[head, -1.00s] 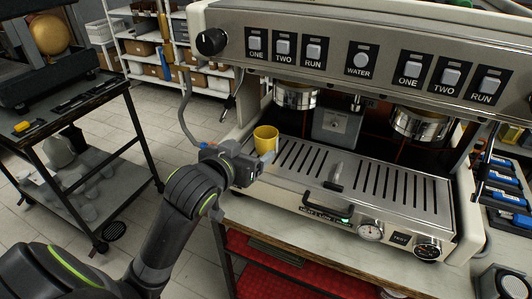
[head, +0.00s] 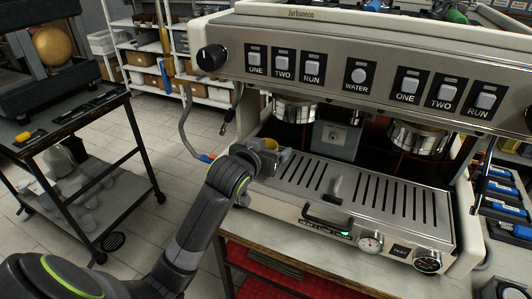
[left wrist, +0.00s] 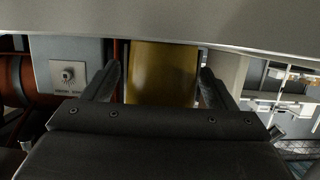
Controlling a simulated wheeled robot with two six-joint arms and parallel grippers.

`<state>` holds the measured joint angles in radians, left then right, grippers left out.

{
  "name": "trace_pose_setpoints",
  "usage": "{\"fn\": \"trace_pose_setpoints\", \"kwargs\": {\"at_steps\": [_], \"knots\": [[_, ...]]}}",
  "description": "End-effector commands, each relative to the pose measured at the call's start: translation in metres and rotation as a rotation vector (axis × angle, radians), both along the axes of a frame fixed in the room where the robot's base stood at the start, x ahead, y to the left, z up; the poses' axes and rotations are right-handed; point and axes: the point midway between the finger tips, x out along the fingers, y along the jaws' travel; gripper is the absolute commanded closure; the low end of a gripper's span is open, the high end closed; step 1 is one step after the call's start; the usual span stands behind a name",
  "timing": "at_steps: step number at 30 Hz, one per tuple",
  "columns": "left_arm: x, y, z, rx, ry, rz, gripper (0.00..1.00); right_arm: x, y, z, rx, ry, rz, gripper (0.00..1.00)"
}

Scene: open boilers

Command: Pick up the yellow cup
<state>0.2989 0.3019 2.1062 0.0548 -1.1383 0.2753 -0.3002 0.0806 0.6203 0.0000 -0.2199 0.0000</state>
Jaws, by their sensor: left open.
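The yellow cup (head: 270,144) stands at the left end of the coffee machine's slatted drip tray (head: 352,189), mostly hidden behind my left gripper in the head view. My left gripper (head: 272,157) is at the cup, with its arm reaching in from the lower left. In the left wrist view the cup (left wrist: 162,74) stands between the two open fingers of the gripper (left wrist: 160,85). A gap shows on each side, so the fingers appear apart from it. My right gripper is not in view.
The coffee machine's button panel (head: 380,72) overhangs the tray. A black handle (head: 328,218) sticks out at the machine's front. A steam pipe (head: 186,125) hangs left of the tray.

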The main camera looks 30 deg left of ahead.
Motion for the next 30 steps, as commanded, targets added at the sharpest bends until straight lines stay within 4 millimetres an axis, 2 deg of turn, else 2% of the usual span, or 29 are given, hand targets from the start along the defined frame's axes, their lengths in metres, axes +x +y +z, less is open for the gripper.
{"fn": "trace_pose_setpoints", "kwargs": {"at_steps": [10,21,30], "knots": [[0.0062,0.0005,-0.0025,0.0,-0.001,0.0,0.21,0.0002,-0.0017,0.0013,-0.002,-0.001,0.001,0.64],[0.006,0.0004,-0.0024,0.0,0.0,0.0,0.68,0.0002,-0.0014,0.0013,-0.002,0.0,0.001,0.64],[0.0065,0.0006,-0.0012,0.0,-0.001,0.0,0.7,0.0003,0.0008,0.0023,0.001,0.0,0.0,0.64]]}}
